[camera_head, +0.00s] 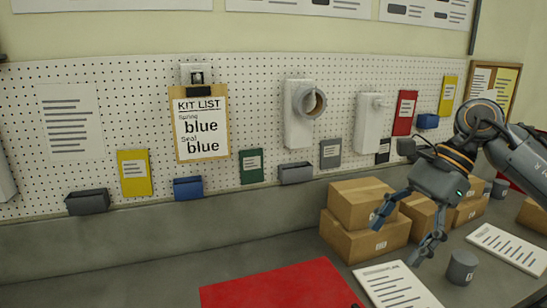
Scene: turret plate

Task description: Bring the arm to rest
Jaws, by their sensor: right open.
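My right gripper (409,238) is at the right of the head view, with its arm coming in from the right edge. Its two fingers are spread apart and nothing is between them. It hangs in front of the cardboard boxes (361,241) and above the grey bench (135,273). The gripper covers part of the boxes behind it. My left gripper does not show.
A pegboard (245,121) carries a kit list (201,124) reading spring blue, seal blue, plus small bins and cards. On the bench are a red mat (275,287), printed sheets (397,287) and a grey cup (462,267). The bench's left part is clear.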

